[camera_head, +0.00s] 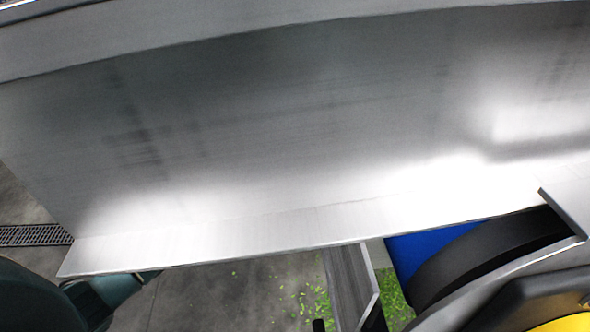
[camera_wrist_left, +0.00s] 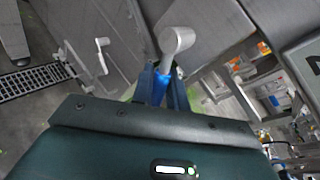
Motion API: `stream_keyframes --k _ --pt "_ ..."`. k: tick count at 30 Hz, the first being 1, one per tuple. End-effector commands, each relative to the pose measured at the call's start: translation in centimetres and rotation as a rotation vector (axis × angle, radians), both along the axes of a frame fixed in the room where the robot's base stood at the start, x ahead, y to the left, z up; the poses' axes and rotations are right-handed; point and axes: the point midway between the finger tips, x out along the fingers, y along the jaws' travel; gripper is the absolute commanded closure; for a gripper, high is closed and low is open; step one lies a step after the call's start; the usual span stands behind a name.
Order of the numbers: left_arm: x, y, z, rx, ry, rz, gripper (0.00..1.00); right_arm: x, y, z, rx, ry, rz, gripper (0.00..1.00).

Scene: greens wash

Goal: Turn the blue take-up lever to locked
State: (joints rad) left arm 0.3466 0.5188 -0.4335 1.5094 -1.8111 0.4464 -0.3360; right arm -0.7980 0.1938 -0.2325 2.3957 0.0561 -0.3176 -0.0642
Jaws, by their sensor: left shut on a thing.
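The blue take-up lever (camera_wrist_left: 162,83) shows in the left wrist view, with a pale grey rounded hub (camera_wrist_left: 177,40) at its far end. My left gripper (camera_wrist_left: 161,88) is shut on the blue part of the lever, one finger on each side. The fingers hide part of the lever. In the head view the lever and the left gripper's fingers are not seen; only dark green parts of my arm show at the lower left. My right gripper is in neither view.
A large steel panel (camera_head: 300,120) with a lower lip fills the head view. Below it are green scraps (camera_head: 318,303) on the floor, a blue surface (camera_head: 420,247) and a black curved part (camera_head: 485,255). A floor drain grate (camera_wrist_left: 35,80) lies left in the wrist view, near a white crank-like handle (camera_wrist_left: 102,56).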

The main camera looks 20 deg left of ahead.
Motion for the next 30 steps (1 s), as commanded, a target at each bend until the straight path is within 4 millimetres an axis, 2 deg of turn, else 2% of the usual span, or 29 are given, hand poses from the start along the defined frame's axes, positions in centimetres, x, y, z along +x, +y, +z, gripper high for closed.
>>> stream_keyframes --k 7,8,15,30 --pt "0.05 0.04 0.03 -0.001 -0.002 0.001 1.00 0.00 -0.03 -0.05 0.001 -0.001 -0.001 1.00" --pt "0.05 0.04 0.03 -0.001 -0.002 0.001 0.84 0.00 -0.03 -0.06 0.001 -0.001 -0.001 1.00" --pt "0.03 0.02 0.02 0.000 -0.002 0.001 0.66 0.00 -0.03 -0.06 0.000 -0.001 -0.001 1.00" --pt "0.18 0.66 0.51 0.001 -0.004 -0.001 0.66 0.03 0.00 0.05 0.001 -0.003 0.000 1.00"
